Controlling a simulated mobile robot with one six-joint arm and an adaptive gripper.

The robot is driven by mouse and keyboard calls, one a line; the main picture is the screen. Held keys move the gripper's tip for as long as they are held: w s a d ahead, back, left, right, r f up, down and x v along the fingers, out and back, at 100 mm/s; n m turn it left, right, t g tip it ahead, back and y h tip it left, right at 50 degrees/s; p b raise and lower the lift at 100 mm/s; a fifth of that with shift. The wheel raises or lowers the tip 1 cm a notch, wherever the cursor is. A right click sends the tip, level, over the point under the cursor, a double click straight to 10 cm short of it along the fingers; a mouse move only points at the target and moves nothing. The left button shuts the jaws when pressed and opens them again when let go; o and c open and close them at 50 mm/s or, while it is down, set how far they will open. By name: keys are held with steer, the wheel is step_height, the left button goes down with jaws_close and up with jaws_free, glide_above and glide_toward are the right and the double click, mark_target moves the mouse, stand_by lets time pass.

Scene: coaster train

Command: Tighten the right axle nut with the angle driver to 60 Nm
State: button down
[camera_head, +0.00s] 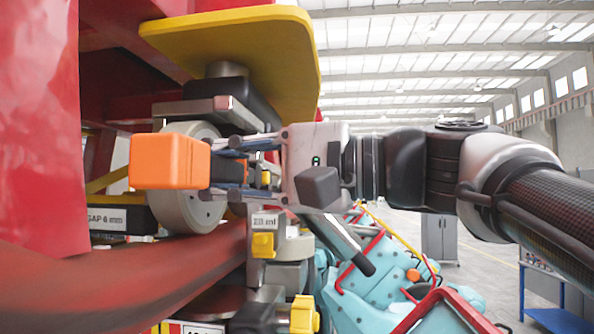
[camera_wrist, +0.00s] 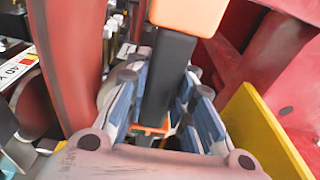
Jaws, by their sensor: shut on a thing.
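My gripper (camera_head: 228,172) is shut on the angle driver, whose orange block (camera_head: 170,162) sticks out to the left past the fingers. I cannot make out the right axle nut, and I cannot tell whether the driver touches anything. No torque reading is legible.
A yellow plate (camera_head: 235,40) overhangs the wheel and gripper. A red rail (camera_head: 130,290) runs below, and red bodywork (camera_head: 40,130) stands at left. Yellow-knobbed fittings (camera_head: 263,245) are below the gripper. Turquoise seats (camera_head: 380,285) lie behind. Open hall floor shows at right.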

steer(key=shift+d+r, duration=0.1)
steer(key=shift+d, duration=0.1)
stand_by(0.6)
steer(key=shift+s+d, duration=0.2)
steer(key=shift+d, duration=1.7)
steer(key=shift+s, duration=0.1)
